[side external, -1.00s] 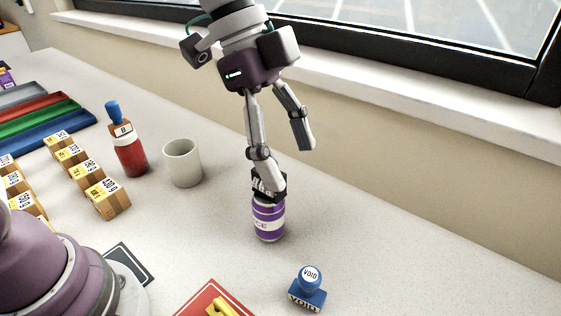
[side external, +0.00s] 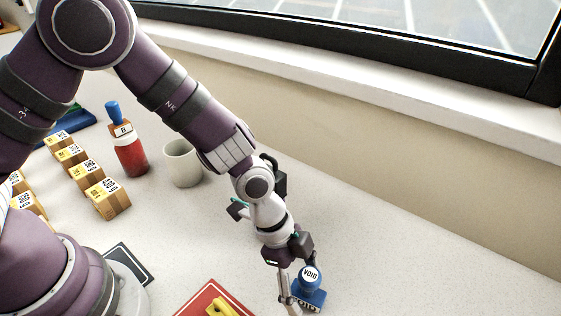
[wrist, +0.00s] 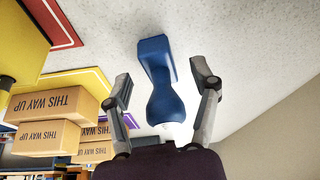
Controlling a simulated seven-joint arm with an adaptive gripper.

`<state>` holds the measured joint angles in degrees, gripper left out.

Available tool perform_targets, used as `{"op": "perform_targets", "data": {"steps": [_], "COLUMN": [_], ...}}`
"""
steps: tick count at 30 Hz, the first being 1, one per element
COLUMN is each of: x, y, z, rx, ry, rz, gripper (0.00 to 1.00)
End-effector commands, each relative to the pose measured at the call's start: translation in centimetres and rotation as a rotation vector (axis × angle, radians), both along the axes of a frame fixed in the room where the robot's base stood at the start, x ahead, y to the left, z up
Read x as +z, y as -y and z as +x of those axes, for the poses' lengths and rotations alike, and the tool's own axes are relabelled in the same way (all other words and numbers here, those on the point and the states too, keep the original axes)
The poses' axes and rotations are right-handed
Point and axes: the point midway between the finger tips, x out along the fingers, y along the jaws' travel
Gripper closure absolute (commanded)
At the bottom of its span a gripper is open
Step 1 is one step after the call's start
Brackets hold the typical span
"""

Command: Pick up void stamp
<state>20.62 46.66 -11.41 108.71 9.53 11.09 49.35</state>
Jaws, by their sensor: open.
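The void stamp (side external: 310,283) is blue with a round knob and a white VOID label on top. It stands upright on the counter at the bottom right of the side view. My gripper (side external: 303,299) points down at it, with one finger at its left and the other partly hidden behind it. In the wrist view, the stamp (wrist: 160,90) lies between the two spread fingertips of my gripper (wrist: 164,84). Gaps show on both sides, and the gripper holds nothing.
A red mat (side external: 192,311) with a yellow item (side external: 219,307) lies left of the stamp. A grey cup (side external: 181,165), a red bottle (side external: 130,157) and several small cartons (side external: 108,198) stand farther left. The counter right of the stamp is clear.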

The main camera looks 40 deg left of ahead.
Motion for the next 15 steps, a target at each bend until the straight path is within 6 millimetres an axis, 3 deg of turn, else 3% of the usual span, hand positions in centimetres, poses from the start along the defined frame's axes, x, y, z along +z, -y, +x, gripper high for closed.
{"op": "perform_targets", "data": {"steps": [3,9,15], "x": [-0.99,-1.04,-1.01], "y": [0.39,0.43,0.42], "z": [0.07,0.13,0.13], "rx": [0.000,0.001,0.001], "ry": [0.000,0.002,0.001], "rz": [0.000,-0.001,-0.001], "gripper": [0.39,0.39,0.64]}}
